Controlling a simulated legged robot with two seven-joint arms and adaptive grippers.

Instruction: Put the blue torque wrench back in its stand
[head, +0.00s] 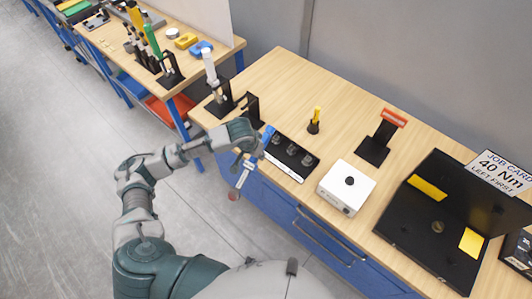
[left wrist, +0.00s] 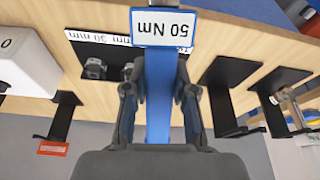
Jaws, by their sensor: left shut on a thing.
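The blue torque wrench (head: 267,136) is in my left gripper (head: 252,147), near the front edge of the wooden bench. In the left wrist view its blue shaft (left wrist: 158,85) runs between the two fingers of the left gripper (left wrist: 158,100), with a "50 Nm" label at its end. In the head view its lower part hangs tilted beyond the bench front. An empty black stand (head: 252,106) is on the bench just behind the gripper; an empty black stand also shows in the left wrist view (left wrist: 222,92). My right gripper is not in view.
Left of the empty stand, another black stand (head: 221,106) holds a grey-white tool. To the right are a socket tray (head: 281,155), a white box (head: 347,187), a yellow-handled tool (head: 316,114), a black stand with an orange top (head: 378,146) and an open black case (head: 425,235).

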